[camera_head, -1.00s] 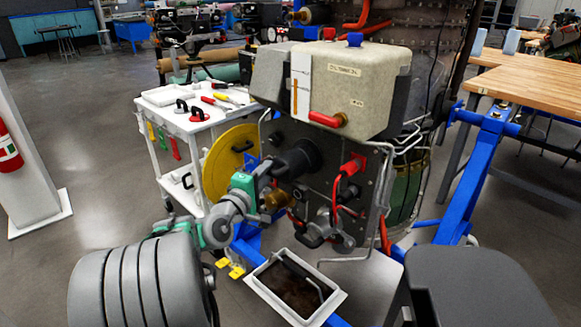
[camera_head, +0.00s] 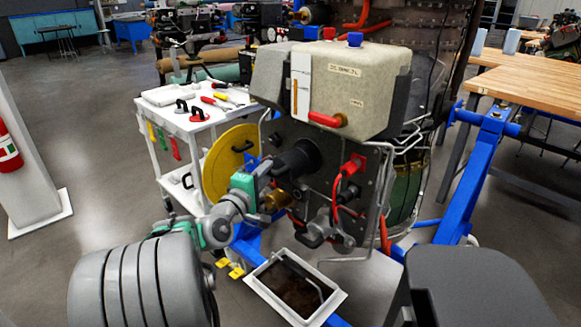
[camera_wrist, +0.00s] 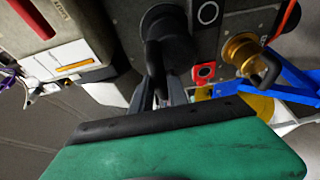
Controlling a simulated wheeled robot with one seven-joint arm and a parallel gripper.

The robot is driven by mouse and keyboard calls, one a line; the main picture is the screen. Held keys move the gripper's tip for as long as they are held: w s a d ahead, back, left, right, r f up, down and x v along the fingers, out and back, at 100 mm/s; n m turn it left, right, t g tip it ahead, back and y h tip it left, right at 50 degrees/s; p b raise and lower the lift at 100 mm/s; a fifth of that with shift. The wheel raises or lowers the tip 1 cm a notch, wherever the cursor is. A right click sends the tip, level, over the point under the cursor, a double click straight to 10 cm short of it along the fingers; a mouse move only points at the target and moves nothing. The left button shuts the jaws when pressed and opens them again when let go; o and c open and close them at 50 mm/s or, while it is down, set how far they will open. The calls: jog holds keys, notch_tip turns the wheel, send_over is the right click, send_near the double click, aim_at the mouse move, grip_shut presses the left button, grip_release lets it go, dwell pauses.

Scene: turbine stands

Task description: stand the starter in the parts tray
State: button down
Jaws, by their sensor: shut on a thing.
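The starter, which I take to be the black cylinder (camera_head: 302,158) with a handle, sits in the dark panel below the grey tank. It also shows in the wrist view (camera_wrist: 168,32), its loop handle hanging between my fingers. My gripper (camera_wrist: 163,88) is shut on that handle; the exact contact is partly hidden by the green gripper body. In the head view my gripper (camera_head: 266,172) reaches the cylinder from the left. The parts tray (camera_head: 327,309), white-rimmed with a dark brown inside, lies low in front of the panel and looks empty apart from a grey bar across it.
A brass fitting (camera_head: 275,201) with its own black handle sits just below the cylinder. A red cable (camera_head: 340,190) hangs to the right. Blue stand beams (camera_head: 480,165) flank the engine. A white tool cart (camera_head: 205,130) stands behind left, with a yellow disc beside it.

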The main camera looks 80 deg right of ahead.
jog(key=shift+r, duration=0.35)
jog(key=shift+w+a, duration=0.1)
jog(key=shift+w, duration=0.1)
jog(key=shift+w+a, duration=0.3)
jog(key=shift+a, duration=0.15)
notch_tip(320, 180, up, 10)
jog(key=w+a+p, duration=0.1)
jog(key=p, duration=0.6)
jog(key=shift+w+a+f, duration=0.15)
jog(key=shift+a+f, duration=0.1)
jog(key=shift+a, duration=0.15)
dwell(0.6)
